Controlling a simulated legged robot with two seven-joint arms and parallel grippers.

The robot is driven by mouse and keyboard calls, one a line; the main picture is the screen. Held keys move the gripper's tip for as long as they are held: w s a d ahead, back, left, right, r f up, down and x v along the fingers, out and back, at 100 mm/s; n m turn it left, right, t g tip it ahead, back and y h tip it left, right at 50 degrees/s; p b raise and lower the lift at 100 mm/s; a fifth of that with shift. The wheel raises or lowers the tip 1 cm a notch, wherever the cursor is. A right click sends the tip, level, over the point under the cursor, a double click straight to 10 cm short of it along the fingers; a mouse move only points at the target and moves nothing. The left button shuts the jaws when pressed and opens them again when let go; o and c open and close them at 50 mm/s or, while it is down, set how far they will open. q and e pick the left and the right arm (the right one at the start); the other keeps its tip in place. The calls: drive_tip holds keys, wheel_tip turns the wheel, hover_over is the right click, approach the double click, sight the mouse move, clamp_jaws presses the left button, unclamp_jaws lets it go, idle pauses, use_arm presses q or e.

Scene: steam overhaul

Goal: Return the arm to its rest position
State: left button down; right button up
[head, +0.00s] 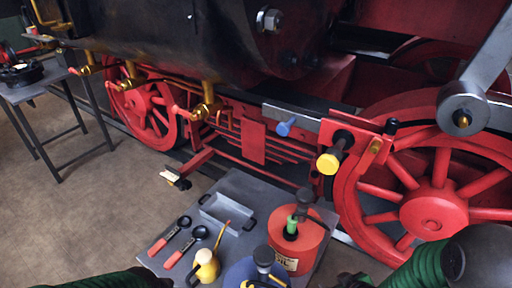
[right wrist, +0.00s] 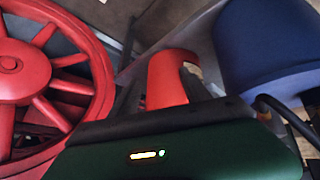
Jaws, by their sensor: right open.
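My right arm, with a green ribbed sleeve, comes in from the lower right of the head view. My right gripper (head: 352,280) shows only as a dark piece at the bottom edge, right of the red oil can (head: 305,244). It is open, with nothing seen between its fingers; its fingertips are cut off. In the right wrist view, my dark green wrist housing fills the bottom, with a curved red piece (right wrist: 168,80) and a large blue body (right wrist: 275,50) beyond it. Of my left arm, only a green sleeve and a dark end show at the lower left; its jaws cannot be made out.
A grey table (head: 238,185) holds a shallow grey tray (head: 228,213), two red-handled tools (head: 172,237), a yellow oiler (head: 206,266) and a blue can (head: 250,271). The locomotive's red wheel (head: 430,210) stands close at right. Open floor (head: 110,220) lies left of the table.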

drive_tip(key=s+a+r+m+g+h+p, duration=0.1)
drive_tip(key=s+a+r+m+g+p, duration=0.3)
drive_tip(key=s+r, duration=0.55)
wheel_tip(320, 180, up, 13)
drive_tip(key=p, duration=1.1)
drive_tip(key=shift+w+m+g, duration=0.3)
drive_tip(key=shift+w+m, duration=0.1)
drive_tip(key=shift+w, duration=0.05)
drive_tip(key=shift+r, duration=0.1)
